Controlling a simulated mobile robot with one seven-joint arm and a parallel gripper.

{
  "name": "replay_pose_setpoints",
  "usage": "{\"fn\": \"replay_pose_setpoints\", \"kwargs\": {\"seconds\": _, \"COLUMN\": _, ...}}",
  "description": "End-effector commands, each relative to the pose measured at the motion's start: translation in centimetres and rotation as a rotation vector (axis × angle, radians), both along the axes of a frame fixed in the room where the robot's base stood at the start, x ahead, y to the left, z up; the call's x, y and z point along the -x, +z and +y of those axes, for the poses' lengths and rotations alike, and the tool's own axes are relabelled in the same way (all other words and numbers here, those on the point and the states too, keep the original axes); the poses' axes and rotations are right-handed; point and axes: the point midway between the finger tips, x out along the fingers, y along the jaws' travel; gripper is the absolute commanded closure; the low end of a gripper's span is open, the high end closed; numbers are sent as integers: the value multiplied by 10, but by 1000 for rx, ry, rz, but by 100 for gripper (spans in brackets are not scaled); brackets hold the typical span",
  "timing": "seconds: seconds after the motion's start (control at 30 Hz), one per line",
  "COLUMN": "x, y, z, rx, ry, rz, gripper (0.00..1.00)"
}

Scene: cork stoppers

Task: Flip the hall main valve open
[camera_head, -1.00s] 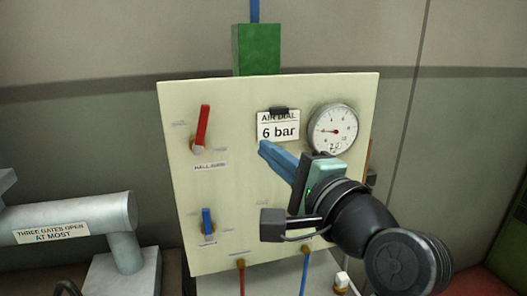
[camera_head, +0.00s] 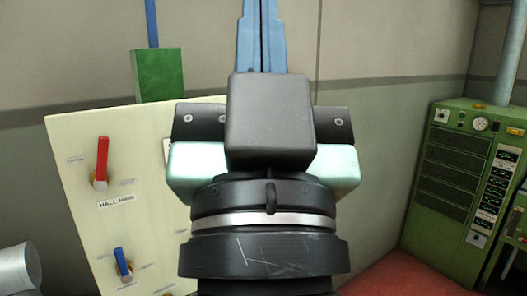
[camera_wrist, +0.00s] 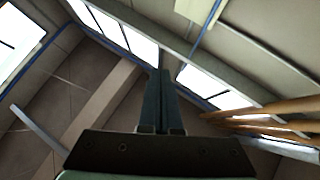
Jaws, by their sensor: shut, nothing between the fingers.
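The hall main valve is a red lever (camera_head: 102,158) on the upper left of a cream panel (camera_head: 75,130) in the head view. It stands nearly upright above a label reading "HALL MAIN". My gripper (camera_head: 264,5) is large in the middle of the head view, right of the lever and apart from it. Its blue fingers point upward and lie together with nothing between them. In the wrist view the closed fingers (camera_wrist: 160,75) point toward the ceiling and windows; the panel and lever are not seen there. My gripper hides the right part of the panel.
A smaller blue lever (camera_head: 122,262) sits below the red one. A green box (camera_head: 159,75) with a blue pipe stands above the panel. A green cabinet (camera_head: 455,180) with gauges is at the right. A grey pipe (camera_head: 18,272) is at the lower left.

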Motion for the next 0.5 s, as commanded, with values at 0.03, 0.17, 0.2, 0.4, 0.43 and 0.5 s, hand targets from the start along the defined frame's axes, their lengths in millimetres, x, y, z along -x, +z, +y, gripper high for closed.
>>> {"fn": "replay_pose_setpoints", "kwargs": {"seconds": 0.03, "x": 6, "y": 3, "z": -2, "rx": 21, "ry": -35, "rz": -21, "gripper": 100}}
{"fn": "replay_pose_setpoints", "kwargs": {"seconds": 0.17, "x": -11, "y": -5, "z": 3, "rx": -21, "ry": 44, "rz": 33, "gripper": 100}}
{"fn": "replay_pose_setpoints", "kwargs": {"seconds": 0.2, "x": -25, "y": -13, "z": 8, "rx": -68, "ry": 123, "rz": 84, "gripper": 100}}
{"fn": "replay_pose_setpoints", "kwargs": {"seconds": 0.4, "x": -109, "y": -91, "z": 53, "rx": -515, "ry": 686, "rz": 522, "gripper": 100}}
{"fn": "replay_pose_setpoints", "kwargs": {"seconds": 0.43, "x": -117, "y": -105, "z": 61, "rx": -598, "ry": 766, "rz": 596, "gripper": 100}}
{"fn": "replay_pose_setpoints", "kwargs": {"seconds": 0.5, "x": -131, "y": -133, "z": 77, "rx": -791, "ry": 930, "rz": 764, "gripper": 100}}
